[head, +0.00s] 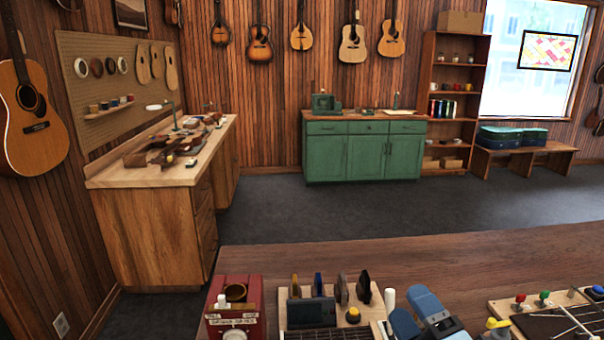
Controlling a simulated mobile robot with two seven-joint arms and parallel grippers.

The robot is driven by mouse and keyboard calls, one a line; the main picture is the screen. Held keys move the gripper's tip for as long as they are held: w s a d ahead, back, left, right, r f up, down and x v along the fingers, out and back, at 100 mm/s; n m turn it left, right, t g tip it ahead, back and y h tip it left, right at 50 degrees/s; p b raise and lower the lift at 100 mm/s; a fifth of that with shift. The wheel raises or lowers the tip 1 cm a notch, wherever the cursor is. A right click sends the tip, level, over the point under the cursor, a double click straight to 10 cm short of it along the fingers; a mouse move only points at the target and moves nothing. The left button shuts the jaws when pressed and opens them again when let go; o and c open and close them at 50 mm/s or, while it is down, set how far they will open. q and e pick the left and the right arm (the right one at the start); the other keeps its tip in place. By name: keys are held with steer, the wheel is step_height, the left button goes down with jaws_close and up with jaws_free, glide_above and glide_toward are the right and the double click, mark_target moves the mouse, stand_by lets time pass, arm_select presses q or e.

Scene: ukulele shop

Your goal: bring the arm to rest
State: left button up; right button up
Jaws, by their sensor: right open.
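My right gripper (411,306), with blue fingers, shows at the bottom edge of the head view, right of centre. It is open, its fingers apart, and I see nothing held between them. It is over the near part of the brown wooden table (320,253), just right of a wooden rack board. The rest of the right arm is cut off by the frame's lower edge. My left gripper is not in view.
Left of the gripper are a red box (234,308) and a rack board (375,300) with several upright pieces. A white cylinder (389,298) stands close by. To the right are a yellow-topped item (497,324) and a board with coloured knobs (544,296). The table's far part is clear.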

steer(key=s+d+f+m+g+h, duration=0.3)
steer(key=d+f+m+g+h, duration=0.1)
steer(key=f+m, duration=0.3)
steer(key=s+d+f+m+g+h, duration=0.3)
steer(key=d+f+m+h, duration=0.1)
steer(key=f+m, duration=0.25)
steer(key=s+d+f+m+g, duration=0.1)
steer(key=s+f+m+g, duration=0.2)
steer(key=s+f+g, duration=0.4)
steer(key=s+d+f+m+g, duration=0.1)
steer(key=s+f+m+g, duration=0.25)
steer(key=s, duration=0.55)
steer(key=w+a+f+n+t+y+p, duration=0.1)
steer(key=w+a+f+t+y+p, duration=0.2)
steer(key=w+a+f+t+p, duration=0.2)
step_height(320, 180, down, 4)
steer(key=w+a+t, duration=0.1)
steer(key=a+t, duration=0.1)
steer(key=t, duration=0.1)
steer(key=shift+n, duration=0.3)
steer(key=shift+w+r+t, duration=0.1)
steer(key=shift+t, duration=0.15)
